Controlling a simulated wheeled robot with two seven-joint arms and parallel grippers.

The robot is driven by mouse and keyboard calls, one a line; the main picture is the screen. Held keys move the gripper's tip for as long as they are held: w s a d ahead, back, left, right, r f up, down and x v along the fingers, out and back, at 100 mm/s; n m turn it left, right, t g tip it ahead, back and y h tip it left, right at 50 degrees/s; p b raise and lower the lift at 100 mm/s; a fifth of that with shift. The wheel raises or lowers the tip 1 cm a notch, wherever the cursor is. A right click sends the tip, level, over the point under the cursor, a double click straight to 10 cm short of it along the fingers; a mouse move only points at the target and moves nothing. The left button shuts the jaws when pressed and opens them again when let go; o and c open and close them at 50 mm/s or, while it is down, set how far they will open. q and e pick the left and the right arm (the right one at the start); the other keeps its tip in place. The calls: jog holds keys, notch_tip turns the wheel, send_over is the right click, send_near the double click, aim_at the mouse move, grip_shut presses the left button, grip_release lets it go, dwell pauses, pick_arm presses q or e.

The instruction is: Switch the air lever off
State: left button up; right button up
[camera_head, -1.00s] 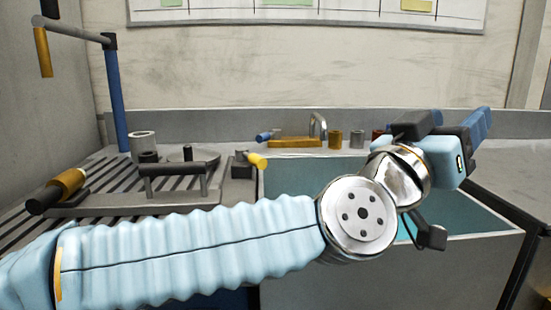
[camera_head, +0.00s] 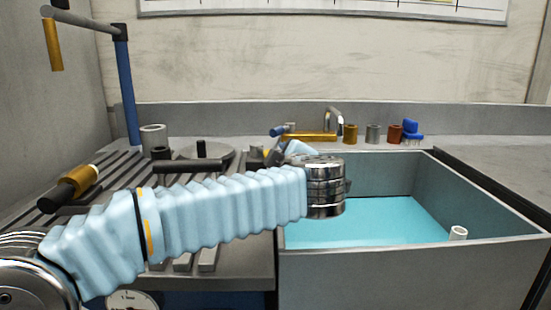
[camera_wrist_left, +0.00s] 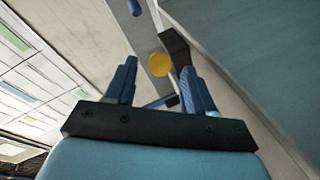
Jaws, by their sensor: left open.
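A lever with a round yellow end, which I take to be the air lever, shows in the left wrist view (camera_wrist_left: 159,64) beside a small dark block (camera_wrist_left: 176,46). The yellow end appears between the two blue fingertips of my left gripper (camera_wrist_left: 158,68), which is open. I cannot tell whether they touch. In the head view the lever sits at the right edge of the slatted bench, mostly hidden behind my left wrist. There only the light blue body of the gripper shows. My right gripper is not in view.
A sink basin (camera_head: 485,195) with blue water lies to the right. A brass tap (camera_head: 310,136) and several small cylinders stand along its back edge.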

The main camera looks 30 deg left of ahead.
pick_arm(q)
jog(key=shift+x, duration=2.25)
grip_shut()
